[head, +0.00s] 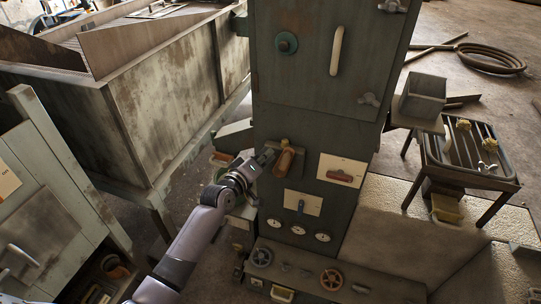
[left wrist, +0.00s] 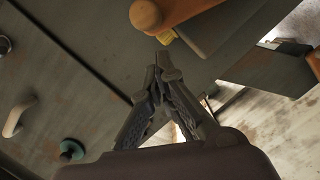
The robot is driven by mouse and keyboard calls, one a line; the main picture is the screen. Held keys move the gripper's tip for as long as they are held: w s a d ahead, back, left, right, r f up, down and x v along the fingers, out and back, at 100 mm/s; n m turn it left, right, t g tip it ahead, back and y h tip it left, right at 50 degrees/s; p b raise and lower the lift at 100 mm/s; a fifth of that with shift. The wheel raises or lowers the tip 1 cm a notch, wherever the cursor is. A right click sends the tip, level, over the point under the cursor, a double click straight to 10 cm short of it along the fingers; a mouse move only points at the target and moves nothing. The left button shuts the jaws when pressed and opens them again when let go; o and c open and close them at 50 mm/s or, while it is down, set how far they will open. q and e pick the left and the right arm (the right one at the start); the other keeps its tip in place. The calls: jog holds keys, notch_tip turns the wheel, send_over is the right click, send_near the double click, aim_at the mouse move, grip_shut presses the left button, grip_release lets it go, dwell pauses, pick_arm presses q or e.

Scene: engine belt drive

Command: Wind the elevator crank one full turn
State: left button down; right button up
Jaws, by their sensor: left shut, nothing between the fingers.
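What appears to be the elevator crank (head: 286,163) is a brown arm with a rounded orange-tan knob (head: 284,142) at its upper end, on the front of the dark green cabinet (head: 305,110). My left gripper (head: 268,156) is just left of the crank, with its fingers shut and empty. In the left wrist view, the shut fingertips (left wrist: 160,62) are just below the knob (left wrist: 145,15) and the crank arm (left wrist: 205,22). I cannot tell whether they touch the crank. My right gripper is not in view.
Gauges (head: 298,230) and handwheels (head: 331,279) are lower down. A rusty metal bin (head: 160,105) stands left, and a slatted stand (head: 470,160) stands right.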

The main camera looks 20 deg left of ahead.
pick_arm(q)
jog(key=shift+d+f, duration=0.3)
jog(key=shift+d, duration=0.4)
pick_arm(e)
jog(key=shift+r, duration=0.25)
pick_arm(q)
jog(key=shift+s, duration=0.1)
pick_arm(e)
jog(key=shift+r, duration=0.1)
pick_arm(q)
jog(key=shift+d+m+p, duration=0.4)
jog(key=shift+d+p, duration=0.05)
jog(key=shift+p, duration=0.2)
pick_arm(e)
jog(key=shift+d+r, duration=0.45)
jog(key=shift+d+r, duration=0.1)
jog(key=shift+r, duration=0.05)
